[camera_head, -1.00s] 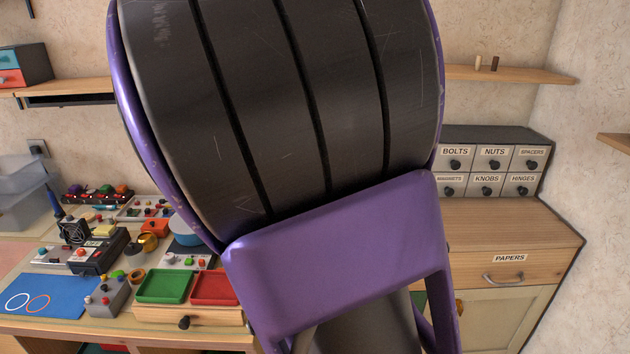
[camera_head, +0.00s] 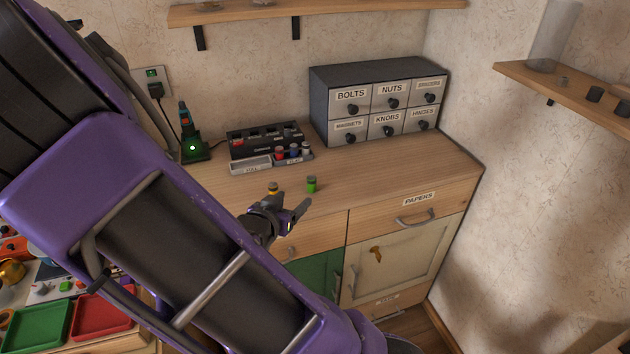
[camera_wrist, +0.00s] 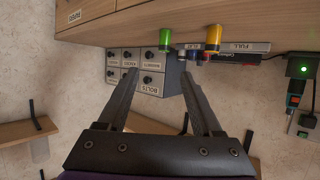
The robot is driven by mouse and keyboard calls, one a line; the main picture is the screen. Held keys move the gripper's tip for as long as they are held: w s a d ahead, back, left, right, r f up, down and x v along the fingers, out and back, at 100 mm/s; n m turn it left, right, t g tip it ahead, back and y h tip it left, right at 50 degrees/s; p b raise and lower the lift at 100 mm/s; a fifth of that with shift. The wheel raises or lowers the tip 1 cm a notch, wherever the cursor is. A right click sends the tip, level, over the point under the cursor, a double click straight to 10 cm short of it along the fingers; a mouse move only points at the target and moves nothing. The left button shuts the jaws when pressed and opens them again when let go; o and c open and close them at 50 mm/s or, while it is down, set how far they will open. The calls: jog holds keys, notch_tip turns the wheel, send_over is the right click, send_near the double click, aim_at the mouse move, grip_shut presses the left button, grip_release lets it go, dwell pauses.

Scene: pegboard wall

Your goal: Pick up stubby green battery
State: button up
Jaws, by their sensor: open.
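The stubby green battery (camera_head: 312,184) stands upright on the wooden counter near its front edge. It also shows in the upside-down wrist view (camera_wrist: 165,40), beyond my open fingers. A yellow battery (camera_head: 273,187) stands to its left, partly hidden by my gripper in the head view; in the wrist view (camera_wrist: 213,38) it is to the right of the green one. My gripper (camera_head: 291,204) is open and empty, at the counter's front edge near both batteries. Its two fingers (camera_wrist: 158,70) are apart in the wrist view, touching neither battery.
A battery rack (camera_head: 266,146) holding several batteries stands behind, with a labelled drawer cabinet (camera_head: 379,99) to its right. A green-lit device (camera_head: 192,146) is at the back left. The counter right of the green battery is clear.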

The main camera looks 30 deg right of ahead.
jog(key=b, duration=0.4)
send_near(310, 182)
jog(key=x, duration=0.5)
jog(key=shift+s+d+f, duration=0.15)
jog(key=shift+s+d, duration=0.1)
jog(key=shift+d, duration=0.1)
jog(key=shift+w+a+b+x, duration=0.2)
jog(key=shift+b+x, duration=0.25)
jog(key=shift+x, duration=1.1)
jog(key=shift+w+a+b+x, duration=0.15)
jog(key=shift+b+x, duration=0.3)
jog(key=shift+x, duration=1.1)
grip_shut()
